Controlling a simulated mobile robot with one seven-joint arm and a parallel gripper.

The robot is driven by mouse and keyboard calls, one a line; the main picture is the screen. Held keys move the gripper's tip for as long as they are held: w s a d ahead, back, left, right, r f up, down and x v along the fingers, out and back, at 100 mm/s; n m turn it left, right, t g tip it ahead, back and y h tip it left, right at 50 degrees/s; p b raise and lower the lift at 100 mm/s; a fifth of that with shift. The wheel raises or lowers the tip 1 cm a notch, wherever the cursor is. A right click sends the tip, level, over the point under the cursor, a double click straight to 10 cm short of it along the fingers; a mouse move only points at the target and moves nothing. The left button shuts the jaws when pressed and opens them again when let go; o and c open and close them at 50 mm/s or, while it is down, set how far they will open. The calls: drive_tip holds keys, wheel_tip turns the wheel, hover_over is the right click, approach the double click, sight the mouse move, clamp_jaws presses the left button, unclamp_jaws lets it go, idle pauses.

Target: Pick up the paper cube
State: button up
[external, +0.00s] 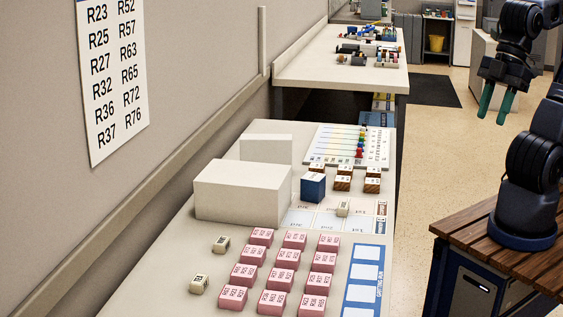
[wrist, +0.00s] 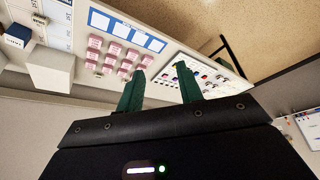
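Several small cubes stand on the long white table; the labels are too small to tell which one is the paper cube. A dark blue cube (external: 313,187) stands at the right corner of a white box and also shows at the left edge of the wrist view (wrist: 16,38). Small cream blocks are at the left (external: 221,244), front left (external: 199,284) and right of the blue cube (external: 343,209). Several pink blocks (external: 285,258) stand in rows, also in the wrist view (wrist: 114,54). My gripper (external: 496,103) is open and empty, high right of the table; its green fingers show in the wrist view (wrist: 160,72).
Two white boxes (external: 240,192) (external: 266,149) stand near the wall. Several wooden blocks (external: 343,183) sit behind the blue cube. A blue-and-white card (external: 363,276) lies at the table's front right. A wooden-topped table (external: 478,238) stands right, across a clear floor gap.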

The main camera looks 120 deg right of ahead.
idle(0.3)
drive_tip(key=o, duration=0.8)
drive_tip(key=shift+w, duration=0.1)
drive_tip(key=m+g+h, duration=0.1)
drive_tip(key=m+h, duration=0.2)
drive_tip(key=m, duration=0.6)
hover_over(320, 279)
drive_tip(key=s+a, duration=0.3)
wheel_tip(320, 279, down, 29)
drive_tip(key=shift+x, duration=5.05)
